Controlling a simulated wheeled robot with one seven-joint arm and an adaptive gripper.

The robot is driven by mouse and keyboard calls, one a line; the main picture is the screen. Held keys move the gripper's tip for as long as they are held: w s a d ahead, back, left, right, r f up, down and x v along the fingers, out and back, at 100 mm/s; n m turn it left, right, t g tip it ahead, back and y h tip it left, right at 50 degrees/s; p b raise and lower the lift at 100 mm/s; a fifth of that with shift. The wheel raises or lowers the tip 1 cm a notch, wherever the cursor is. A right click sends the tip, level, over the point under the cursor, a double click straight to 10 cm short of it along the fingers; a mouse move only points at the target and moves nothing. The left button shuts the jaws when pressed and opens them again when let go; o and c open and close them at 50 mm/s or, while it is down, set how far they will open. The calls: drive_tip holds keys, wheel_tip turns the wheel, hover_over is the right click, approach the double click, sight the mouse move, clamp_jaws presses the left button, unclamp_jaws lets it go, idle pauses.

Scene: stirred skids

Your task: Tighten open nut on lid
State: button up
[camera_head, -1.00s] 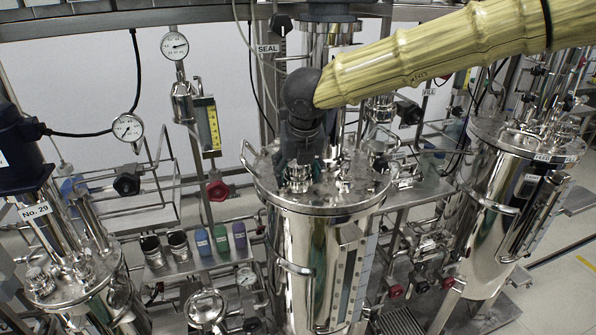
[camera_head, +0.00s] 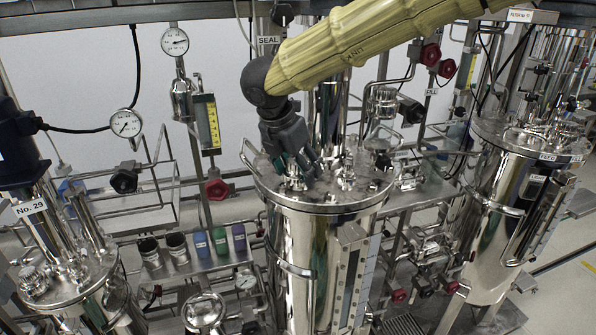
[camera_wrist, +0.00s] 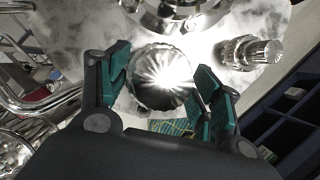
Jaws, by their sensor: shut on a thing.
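The steel lid (camera_head: 335,203) tops the middle tank and carries several fittings. My gripper (camera_head: 306,168) reaches down onto the lid's left half, tilted with its wrist up and to the left. In the wrist view the two green-padded fingers (camera_wrist: 162,82) stand on either side of a round, shiny nut (camera_wrist: 158,78) with a ridged top, and are shut on it. The lid's mottled grey surface (camera_wrist: 275,18) shows around it. In the head view the gripper mostly hides this nut, and its thread and seat are out of sight.
A knurled steel fitting (camera_wrist: 250,53) stands right of the held nut, and a larger round flange (camera_wrist: 178,12) lies beyond it. Upright pipes and ports (camera_head: 347,175) crowd the lid's right half. A pressure gauge (camera_head: 126,123) and red valve knob (camera_head: 217,189) are to the left.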

drive_tip(key=shift+a+m+h+b, duration=0.1)
drive_tip(key=shift+m+h+b, duration=0.25)
drive_tip(key=shift+m, duration=0.85)
drive_tip(key=shift+g, duration=0.3)
drive_tip(key=o, duration=1)
